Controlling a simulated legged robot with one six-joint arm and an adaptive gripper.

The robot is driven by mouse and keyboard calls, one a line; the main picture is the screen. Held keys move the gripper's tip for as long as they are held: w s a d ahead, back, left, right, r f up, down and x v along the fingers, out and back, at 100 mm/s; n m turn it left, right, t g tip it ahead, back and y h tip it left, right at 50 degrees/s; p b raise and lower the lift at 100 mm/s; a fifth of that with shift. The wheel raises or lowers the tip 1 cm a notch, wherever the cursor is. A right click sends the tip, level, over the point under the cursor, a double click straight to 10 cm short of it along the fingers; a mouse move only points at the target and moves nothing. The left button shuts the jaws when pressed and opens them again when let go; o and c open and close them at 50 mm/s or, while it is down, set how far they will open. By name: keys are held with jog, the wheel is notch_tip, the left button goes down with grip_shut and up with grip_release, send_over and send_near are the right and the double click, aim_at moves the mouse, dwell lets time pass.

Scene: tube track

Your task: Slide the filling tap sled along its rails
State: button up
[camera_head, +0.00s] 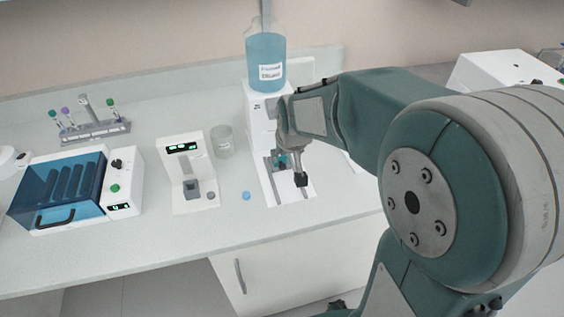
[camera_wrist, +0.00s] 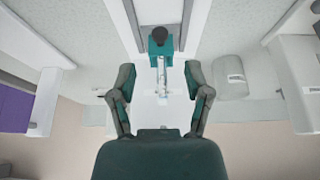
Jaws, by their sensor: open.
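The filling tap sled is a teal block with a dark round knob (camera_wrist: 159,40), near the top middle of the wrist view. In the head view a small teal part of it (camera_head: 281,160) shows on the white filling station base, partly behind my gripper. My gripper (camera_wrist: 160,82) is open and empty, its two fingers well apart on either side of the line of the sled. In the picture the fingertips are just below the sled block and apart from it. The rails are partly hidden there.
A bottle of blue liquid (camera_head: 266,62) stands on the station. To the left are a clear beaker (camera_head: 222,142), a white device (camera_head: 194,168), a blue cap (camera_head: 246,196), a tube rack (camera_head: 95,132) and a blue-lidded machine (camera_head: 60,190). The front counter strip is clear.

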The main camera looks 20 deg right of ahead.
aim_at(283, 166)
jog(key=x, duration=0.7)
jog(key=shift+w, duration=0.1)
grip_shut()
